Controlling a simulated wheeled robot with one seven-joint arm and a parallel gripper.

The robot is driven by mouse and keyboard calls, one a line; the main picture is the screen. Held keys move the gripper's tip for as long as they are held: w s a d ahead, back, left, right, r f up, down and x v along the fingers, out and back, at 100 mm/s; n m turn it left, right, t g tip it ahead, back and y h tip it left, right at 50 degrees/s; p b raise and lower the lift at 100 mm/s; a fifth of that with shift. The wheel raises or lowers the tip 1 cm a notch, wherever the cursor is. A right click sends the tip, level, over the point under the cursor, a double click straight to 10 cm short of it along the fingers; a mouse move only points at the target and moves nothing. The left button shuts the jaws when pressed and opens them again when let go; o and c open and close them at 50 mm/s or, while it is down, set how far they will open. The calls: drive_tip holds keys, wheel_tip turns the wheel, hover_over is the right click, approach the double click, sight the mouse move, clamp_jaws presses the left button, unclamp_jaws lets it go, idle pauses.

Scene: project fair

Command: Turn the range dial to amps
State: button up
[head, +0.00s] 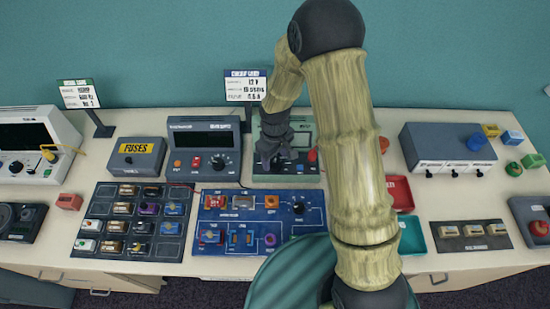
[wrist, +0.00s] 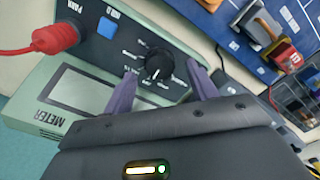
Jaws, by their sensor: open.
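The green meter (head: 302,178) stands at the back middle of the table, partly covered by my arm. In the wrist view the meter (wrist: 52,92) appears rotated, with its blank screen, a red plug (wrist: 55,38) and a blue HOLD button (wrist: 107,26). The black range dial (wrist: 158,66) has a white pointer mark and small labels around it, too small to read surely. My gripper (wrist: 161,69) is open, one purple finger on each side of the dial. I cannot tell whether the fingers touch it. In the head view my gripper (head: 272,158) hides the dial.
A dark instrument with its own knob (head: 203,150) stands close on the left. A blue circuit board (head: 262,228) lies in front. A FUSES box (head: 136,157) and a component tray (head: 105,222) are further left. A grey box (head: 448,148) and red and teal bins (head: 412,238) are right.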

drive_tip(key=shift+f, duration=1)
drive_tip(key=c, duration=1)
